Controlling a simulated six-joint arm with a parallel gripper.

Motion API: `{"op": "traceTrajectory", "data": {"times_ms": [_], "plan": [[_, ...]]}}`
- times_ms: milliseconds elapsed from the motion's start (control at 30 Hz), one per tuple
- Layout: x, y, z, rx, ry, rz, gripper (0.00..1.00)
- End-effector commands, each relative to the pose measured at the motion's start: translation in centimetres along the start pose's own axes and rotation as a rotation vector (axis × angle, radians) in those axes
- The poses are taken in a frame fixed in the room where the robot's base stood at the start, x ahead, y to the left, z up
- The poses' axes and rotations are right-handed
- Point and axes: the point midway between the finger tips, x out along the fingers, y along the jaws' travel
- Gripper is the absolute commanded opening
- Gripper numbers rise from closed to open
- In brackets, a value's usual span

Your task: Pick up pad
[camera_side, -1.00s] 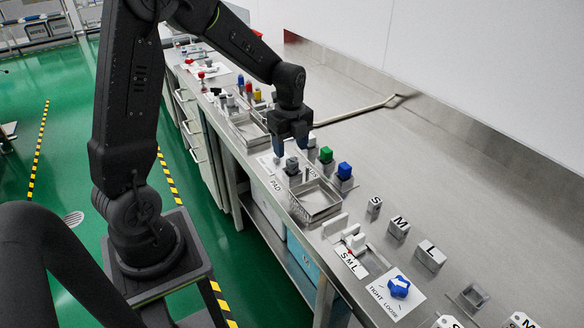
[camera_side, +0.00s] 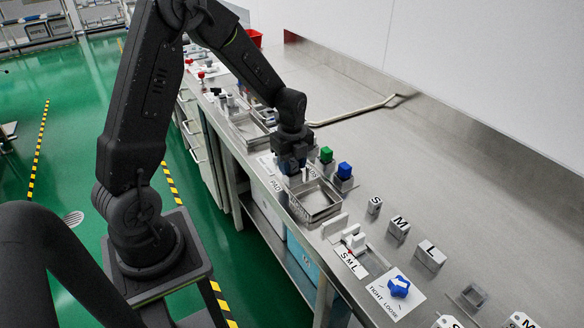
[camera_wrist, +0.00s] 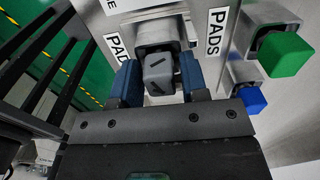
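The pad is a grey block (camera_wrist: 160,70) with dark slanted marks on its face, in the middle of the wrist view. It sits in or against a grey holder (camera_wrist: 155,32) beside the "PAD" label (camera_wrist: 117,46). My gripper (camera_wrist: 155,85) has its two blue fingers apart, one on each side of the block; I cannot tell whether they touch it. In the side view my gripper (camera_side: 291,168) is low over the bench beside the metal tray, and it hides the pad there.
A green block (camera_side: 326,154) and a blue block (camera_side: 344,170) stand in holders just right of my gripper. A metal tray (camera_side: 318,212) lies in front. Lettered blocks and a blue knob (camera_side: 399,287) are farther right. The bench behind is mostly clear.

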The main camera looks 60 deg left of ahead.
Motion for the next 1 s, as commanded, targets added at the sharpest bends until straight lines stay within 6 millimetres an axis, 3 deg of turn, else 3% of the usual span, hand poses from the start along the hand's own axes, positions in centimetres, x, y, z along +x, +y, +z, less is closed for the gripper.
{"op": "traceTrajectory", "data": {"times_ms": [67,400,767,1000], "plan": [[0.0,0.0,0.0,0.000,0.000,0.000,0.33],[0.0,0.0,0.0,0.000,0.000,0.000,0.00],[-0.2,0.0,0.0,0.000,0.000,-0.001,0.00],[-2.4,-0.1,0.0,0.000,-0.002,-0.004,0.00]]}}
